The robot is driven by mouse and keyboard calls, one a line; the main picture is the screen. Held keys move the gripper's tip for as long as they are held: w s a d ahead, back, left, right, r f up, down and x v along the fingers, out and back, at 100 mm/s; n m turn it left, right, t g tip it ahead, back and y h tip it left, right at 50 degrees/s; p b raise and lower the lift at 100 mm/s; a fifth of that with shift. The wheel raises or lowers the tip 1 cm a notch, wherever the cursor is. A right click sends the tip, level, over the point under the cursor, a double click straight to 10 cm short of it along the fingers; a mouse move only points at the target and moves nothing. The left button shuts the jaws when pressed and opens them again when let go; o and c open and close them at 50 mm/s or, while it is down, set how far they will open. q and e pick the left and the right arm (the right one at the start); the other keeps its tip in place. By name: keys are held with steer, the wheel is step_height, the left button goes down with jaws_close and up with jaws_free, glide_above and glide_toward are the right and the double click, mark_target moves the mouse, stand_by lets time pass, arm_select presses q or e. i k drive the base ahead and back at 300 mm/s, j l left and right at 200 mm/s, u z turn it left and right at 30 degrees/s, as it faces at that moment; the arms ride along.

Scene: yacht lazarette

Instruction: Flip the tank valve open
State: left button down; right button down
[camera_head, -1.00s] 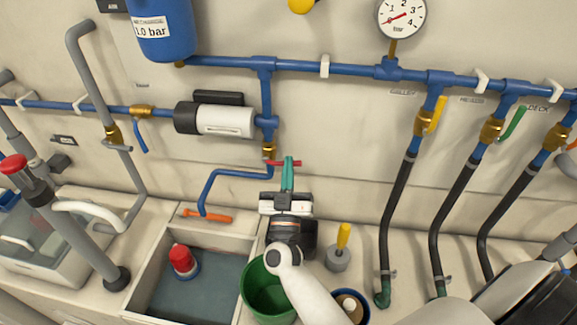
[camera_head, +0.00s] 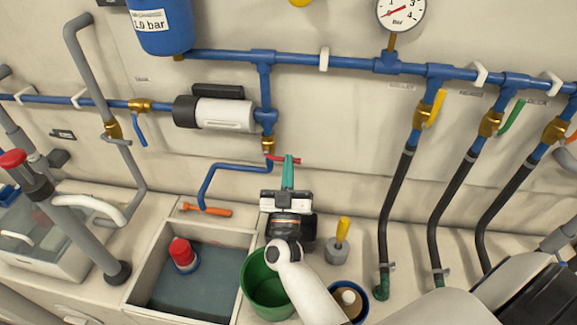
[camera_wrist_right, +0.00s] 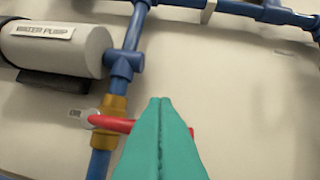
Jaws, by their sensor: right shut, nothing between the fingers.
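A brass valve (camera_head: 268,144) sits on the blue vertical pipe below the water pump. Its red lever (camera_head: 296,160) points right, crosswise to the pipe. The valve (camera_wrist_right: 107,116) and lever (camera_wrist_right: 120,124) also show in the right wrist view. My right gripper (camera_head: 289,158) has green fingers, shut and empty. Their tips (camera_wrist_right: 160,100) are in front of the lever and hide part of it; I cannot tell whether they touch. Another brass valve (camera_head: 140,105) at left has a blue lever (camera_head: 140,130) hanging down. No tank label is readable. My left gripper is not in view.
The water pump (camera_head: 225,114) is above left. Three hose valves line the right wall.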

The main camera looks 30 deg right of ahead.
mark_target(140, 130)
steer(key=k+j, duration=0.75)
